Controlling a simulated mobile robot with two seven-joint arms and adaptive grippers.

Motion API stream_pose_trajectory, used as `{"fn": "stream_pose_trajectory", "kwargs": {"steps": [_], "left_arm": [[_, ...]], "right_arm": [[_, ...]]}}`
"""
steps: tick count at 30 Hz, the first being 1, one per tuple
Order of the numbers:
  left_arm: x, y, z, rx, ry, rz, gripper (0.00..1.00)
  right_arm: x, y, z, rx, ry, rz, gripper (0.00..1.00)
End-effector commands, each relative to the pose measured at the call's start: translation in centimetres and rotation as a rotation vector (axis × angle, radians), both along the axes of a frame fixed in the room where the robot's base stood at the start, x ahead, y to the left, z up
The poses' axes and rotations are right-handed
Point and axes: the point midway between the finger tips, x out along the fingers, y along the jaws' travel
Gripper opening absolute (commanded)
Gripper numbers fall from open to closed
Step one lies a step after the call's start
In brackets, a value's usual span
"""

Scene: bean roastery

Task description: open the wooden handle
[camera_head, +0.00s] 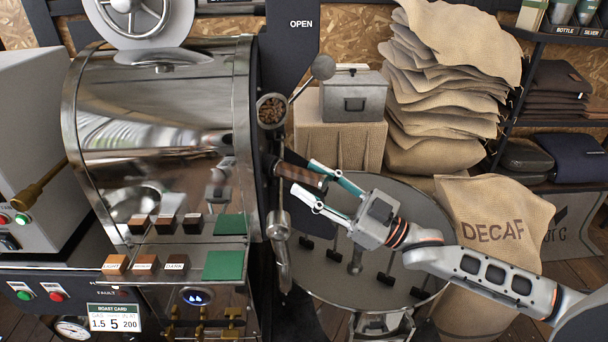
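The wooden handle (301,174) is a short brown bar that juts to the right from the front of the shiny metal roaster (150,110). My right gripper (304,176) comes in from the right with its two teal-edged fingers spread. One fingertip is above the handle and the other is below it, so the handle's outer part is between them. A gap seems to show around the handle, and I see no clear grip on it. My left gripper is not in view.
A round cooling tray (330,286) with dark stirring arms is under my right arm. A lever with a grey ball knob (323,67) and a bean sampler (271,110) are just above the handle. A DECAF sack (492,225) and stacked sacks (440,120) stand to the right.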

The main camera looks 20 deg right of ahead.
Motion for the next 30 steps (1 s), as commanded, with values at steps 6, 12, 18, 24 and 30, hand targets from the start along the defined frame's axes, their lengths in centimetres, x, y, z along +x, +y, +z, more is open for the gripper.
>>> {"fn": "stream_pose_trajectory", "kwargs": {"steps": [6, 12, 18, 24, 30], "left_arm": [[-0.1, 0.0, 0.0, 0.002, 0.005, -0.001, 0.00], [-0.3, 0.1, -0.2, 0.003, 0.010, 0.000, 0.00], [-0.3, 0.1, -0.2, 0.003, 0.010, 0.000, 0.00], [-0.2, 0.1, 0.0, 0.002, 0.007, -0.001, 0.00], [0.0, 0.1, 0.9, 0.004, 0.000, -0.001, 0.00]], "right_arm": [[1.3, 1.3, 0.8, -0.001, 0.000, -0.002, 0.39], [1.5, 1.6, 0.8, -0.001, 0.002, -0.001, 0.39], [1.5, 1.6, 0.8, -0.001, 0.002, -0.001, 0.21], [1.5, 1.6, 0.8, -0.001, 0.002, -0.001, 0.00], [0.8, 1.0, 0.9, -0.003, 0.002, -0.002, 0.00]]}}
